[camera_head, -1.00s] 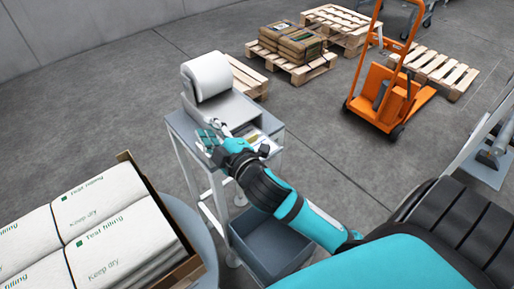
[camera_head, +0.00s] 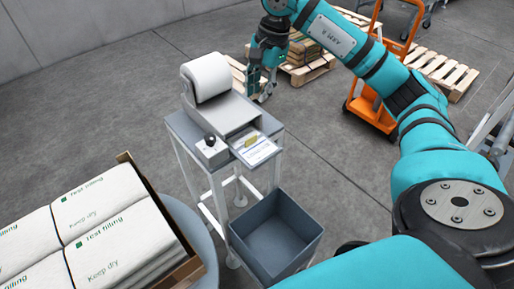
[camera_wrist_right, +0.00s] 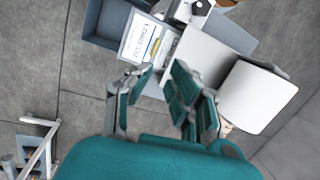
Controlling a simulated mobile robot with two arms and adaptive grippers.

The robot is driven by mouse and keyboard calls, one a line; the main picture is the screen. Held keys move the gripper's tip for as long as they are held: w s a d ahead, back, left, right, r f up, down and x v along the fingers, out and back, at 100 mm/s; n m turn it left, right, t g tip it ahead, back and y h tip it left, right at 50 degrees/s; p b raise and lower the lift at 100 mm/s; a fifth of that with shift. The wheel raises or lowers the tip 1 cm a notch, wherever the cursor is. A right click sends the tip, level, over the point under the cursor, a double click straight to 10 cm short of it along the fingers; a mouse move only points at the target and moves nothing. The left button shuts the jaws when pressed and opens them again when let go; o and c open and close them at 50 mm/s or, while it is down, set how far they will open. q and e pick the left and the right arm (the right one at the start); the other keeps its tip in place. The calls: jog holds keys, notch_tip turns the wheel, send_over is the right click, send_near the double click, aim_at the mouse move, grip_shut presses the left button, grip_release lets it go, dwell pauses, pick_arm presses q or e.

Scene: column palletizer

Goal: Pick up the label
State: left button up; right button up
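The label (camera_head: 256,150) is a white printed piece with a yellow patch, lying on the front tray of the label printer (camera_head: 222,110) on its stand. It also shows in the right wrist view (camera_wrist_right: 140,40), with blue and yellow marks. My right gripper (camera_head: 259,92) points down behind the printer, apart from the label. In the right wrist view its teal fingers (camera_wrist_right: 164,84) are spread with nothing between them, and the label lies beyond them. My left gripper is not in view.
A grey open bin (camera_head: 276,238) stands below the stand. A box of white sacks (camera_head: 120,232) is at the left. Wooden pallets (camera_head: 345,25) and an orange pallet truck (camera_head: 372,108) are at the back.

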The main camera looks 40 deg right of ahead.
jog(key=d, duration=0.1)
jog(key=p, duration=0.2)
send_over(250, 141)
jog(key=d, duration=0.1)
jog(key=f, duration=1.1)
jog(key=shift+s+f, duration=0.3)
jog(key=shift+s, duration=0.05)
jog(key=shift+f+p, duration=0.55)
jog(key=p+x, duration=0.1)
jog(key=x, duration=0.2)
jog(key=shift+f, duration=0.7)
jog(key=shift+c, duration=0.4)
grip_shut()
